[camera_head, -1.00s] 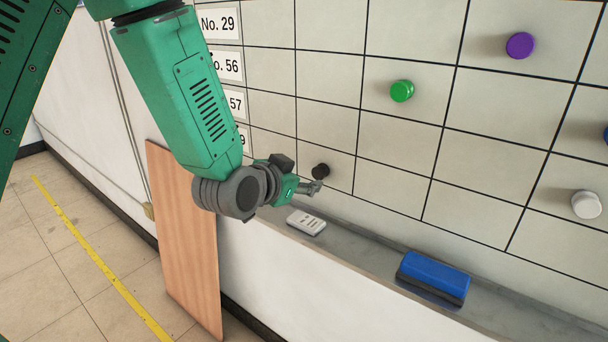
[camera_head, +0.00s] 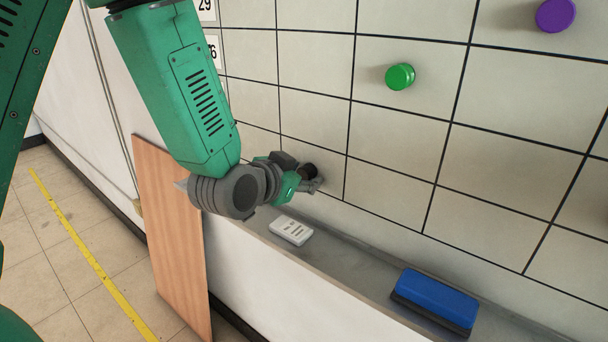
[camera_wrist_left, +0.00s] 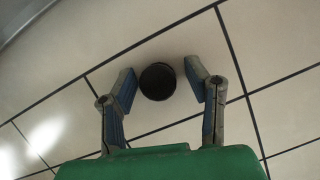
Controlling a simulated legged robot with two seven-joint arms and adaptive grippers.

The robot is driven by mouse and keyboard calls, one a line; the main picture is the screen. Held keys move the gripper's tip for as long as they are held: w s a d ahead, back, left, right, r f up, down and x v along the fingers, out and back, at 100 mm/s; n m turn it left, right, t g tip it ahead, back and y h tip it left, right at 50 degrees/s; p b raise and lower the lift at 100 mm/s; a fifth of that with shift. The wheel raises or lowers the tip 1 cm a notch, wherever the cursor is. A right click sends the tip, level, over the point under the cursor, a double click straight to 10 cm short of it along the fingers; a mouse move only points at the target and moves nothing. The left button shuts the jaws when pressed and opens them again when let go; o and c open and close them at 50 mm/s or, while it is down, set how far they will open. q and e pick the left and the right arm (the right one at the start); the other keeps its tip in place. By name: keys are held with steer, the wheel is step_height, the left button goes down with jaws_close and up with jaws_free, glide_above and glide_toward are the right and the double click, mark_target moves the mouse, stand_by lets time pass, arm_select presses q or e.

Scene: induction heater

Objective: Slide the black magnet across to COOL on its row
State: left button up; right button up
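The black magnet (camera_head: 308,171) is a small dark disc on the whiteboard, in the lowest row of the grid, partly hidden by my left gripper in the head view. In the left wrist view the black magnet (camera_wrist_left: 157,82) sits between the two fingertips. My left gripper (camera_head: 312,184) is at the board; in the wrist view its fingers (camera_wrist_left: 162,88) are open, one on each side of the magnet, with a gap on both sides. The COOL heading is not in view. My right gripper is not in view.
A green magnet (camera_head: 400,76) and a purple magnet (camera_head: 555,15) sit higher on the board. Below it, a tray (camera_head: 352,268) holds a white labelled box (camera_head: 291,230) and a blue eraser (camera_head: 436,299). A wooden panel (camera_head: 168,235) leans against the wall.

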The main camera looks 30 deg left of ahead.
mark_target(383, 198)
arm_select(q)
steer(key=c, duration=0.7)
steer(key=shift+s+d+r+p, duration=0.15)
steer(key=shift+d+p, duration=0.1)
steer(key=shift+d, duration=1.75)
steer(key=shift+s+d+r+p, duration=0.1)
steer(key=shift+d+p, duration=0.1)
steer(key=shift+d, duration=1.75)
steer(key=shift+s+d+r+p, duration=0.15)
steer(key=shift+d+p, duration=0.35)
steer(key=shift+d, duration=1.3)
steer(key=shift+s+d+r+p, duration=0.1)
steer(key=shift+d+p, duration=0.4)
steer(key=shift+d, duration=1.7)
steer(key=shift+f, duration=0.1)
steer(key=o, duration=1.2)
